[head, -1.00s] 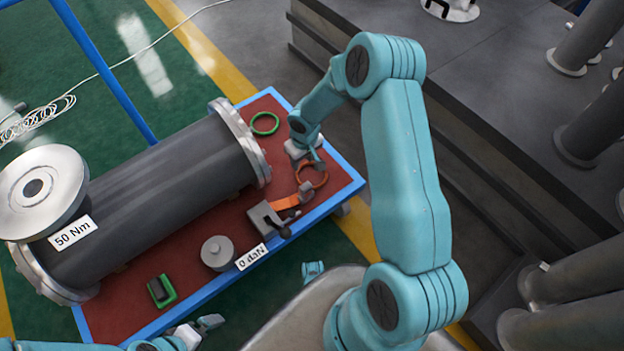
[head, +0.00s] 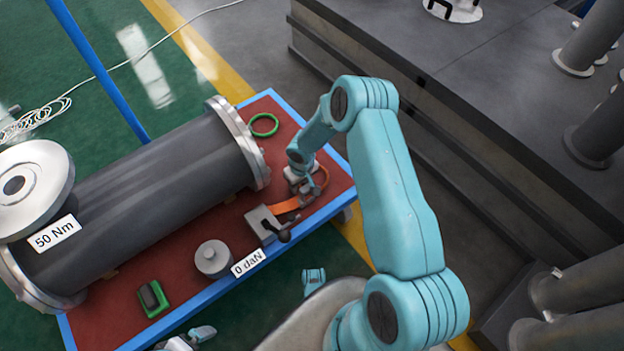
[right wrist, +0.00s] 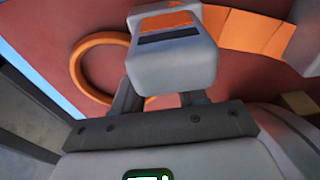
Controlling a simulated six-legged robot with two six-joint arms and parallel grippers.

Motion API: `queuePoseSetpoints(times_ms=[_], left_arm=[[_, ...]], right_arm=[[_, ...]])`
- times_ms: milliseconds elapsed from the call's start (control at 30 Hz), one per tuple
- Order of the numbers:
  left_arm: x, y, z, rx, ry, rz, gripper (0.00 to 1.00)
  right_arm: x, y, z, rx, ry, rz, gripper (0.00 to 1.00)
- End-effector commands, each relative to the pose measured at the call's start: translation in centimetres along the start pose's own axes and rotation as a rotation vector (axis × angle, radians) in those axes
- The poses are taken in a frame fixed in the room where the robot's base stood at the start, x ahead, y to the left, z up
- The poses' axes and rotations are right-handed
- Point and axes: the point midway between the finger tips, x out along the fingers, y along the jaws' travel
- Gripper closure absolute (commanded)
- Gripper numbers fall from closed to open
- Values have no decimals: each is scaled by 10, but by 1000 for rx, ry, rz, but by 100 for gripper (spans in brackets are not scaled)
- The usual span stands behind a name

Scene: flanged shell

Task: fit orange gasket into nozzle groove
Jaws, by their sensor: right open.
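The orange gasket (head: 324,178) is a ring lying on the red table top, partly hidden by my right gripper; it also shows in the right wrist view (right wrist: 76,65). My right gripper (head: 305,187) is open and low beside it, at the grey block that ends an orange strap (head: 286,207). In the right wrist view this grey block (right wrist: 175,62) stands in front of the fingers; whether they touch it I cannot tell. The nozzle (head: 50,170) is a pale round flange with a dark bore on the grey shell. Its groove is not clear. My left gripper (head: 190,340) is at the bottom edge.
The grey shell (head: 150,190) fills the table's left side. A green ring (head: 264,125) lies behind. A grey clamp (head: 262,224), a round grey weight (head: 213,258) and a green-framed block (head: 152,299) stand along the front. The blue table edge (head: 205,300) borders them.

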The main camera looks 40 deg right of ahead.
Motion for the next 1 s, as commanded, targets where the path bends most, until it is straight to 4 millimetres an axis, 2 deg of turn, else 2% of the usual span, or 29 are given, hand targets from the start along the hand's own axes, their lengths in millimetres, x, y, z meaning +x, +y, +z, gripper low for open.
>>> queuePoseSetpoints(times_ms=[67, 100, 167, 200, 233, 667, 867, 1000], left_arm=[[-1, 0, 0, 0, 0, 0, 0], [-1, 0, 0, 0, 0, 0, 0], [-1, 0, 0, 0, 0, 0, 0], [-1, 0, 0, 0, 0, 0, 0], [-1, 0, 0, 0, 0, 0, 0], [-3, 2, 0, 2, -1, 0, 0], [-14, 7, 3, 8, -7, 1, 0], [-23, 12, 5, 15, -14, 2, 0]], right_arm=[[-1, 0, 0, 0, 0, 0, 58], [-1, 0, 0, 0, 0, 0, 62], [-1, 0, 0, 0, 0, 0, 81], [-1, 0, 0, 0, 0, 0, 94], [-1, 0, 0, 0, 0, 0, 100], [-8, 0, -2, 0, 2, 0, 100], [-35, 0, -5, -1, 3, 1, 100], [-66, 0, -9, -1, 3, 1, 100]])
